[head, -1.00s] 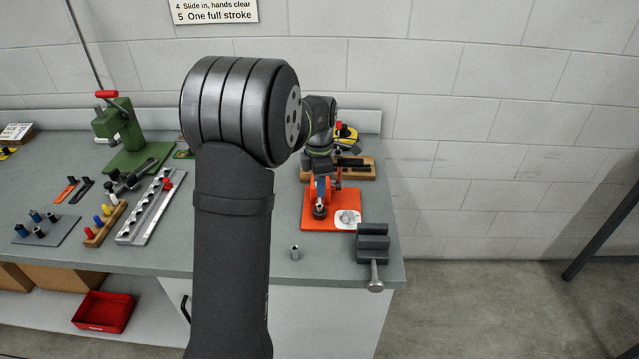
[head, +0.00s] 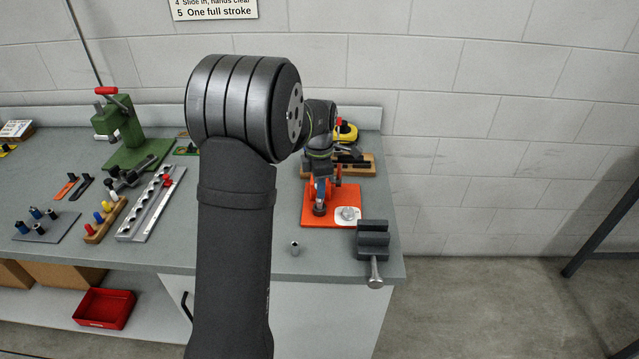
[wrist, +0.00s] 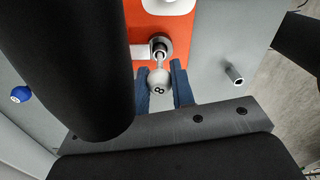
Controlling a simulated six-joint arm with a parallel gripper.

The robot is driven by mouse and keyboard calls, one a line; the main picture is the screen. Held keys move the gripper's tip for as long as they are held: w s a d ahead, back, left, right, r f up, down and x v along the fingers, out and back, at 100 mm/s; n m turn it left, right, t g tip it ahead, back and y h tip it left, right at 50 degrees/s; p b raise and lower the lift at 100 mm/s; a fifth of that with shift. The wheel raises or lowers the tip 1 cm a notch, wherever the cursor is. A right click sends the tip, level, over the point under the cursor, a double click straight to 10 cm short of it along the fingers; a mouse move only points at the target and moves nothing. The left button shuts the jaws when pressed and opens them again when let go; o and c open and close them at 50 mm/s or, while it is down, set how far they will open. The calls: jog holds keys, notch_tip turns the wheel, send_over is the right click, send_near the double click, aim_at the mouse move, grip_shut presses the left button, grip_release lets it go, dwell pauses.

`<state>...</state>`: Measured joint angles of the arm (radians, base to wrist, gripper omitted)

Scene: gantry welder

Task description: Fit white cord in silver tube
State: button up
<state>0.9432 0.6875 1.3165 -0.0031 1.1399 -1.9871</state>
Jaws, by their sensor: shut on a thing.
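My gripper (wrist: 160,70) has two blue fingers and is shut on a white ball-shaped piece marked 8, which I take to be an end of the white cord (wrist: 158,84). In the head view my gripper is over the orange plate, small and partly hidden.
The orange plate (head: 345,193) carries a white pad. A dark vise (head: 373,242) stands at the bench's right edge. A silver rail (head: 150,205), a wooden peg block (head: 106,219) and a green press (head: 128,137) lie to the left.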

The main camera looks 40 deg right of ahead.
jog(key=shift+f, duration=0.75)
jog(key=o, duration=1)
notch_tip(320, 180, up, 18)
jog(key=shift+f, duration=0.25)
notch_tip(320, 180, down, 18)
jog(key=shift+r, duration=0.45)
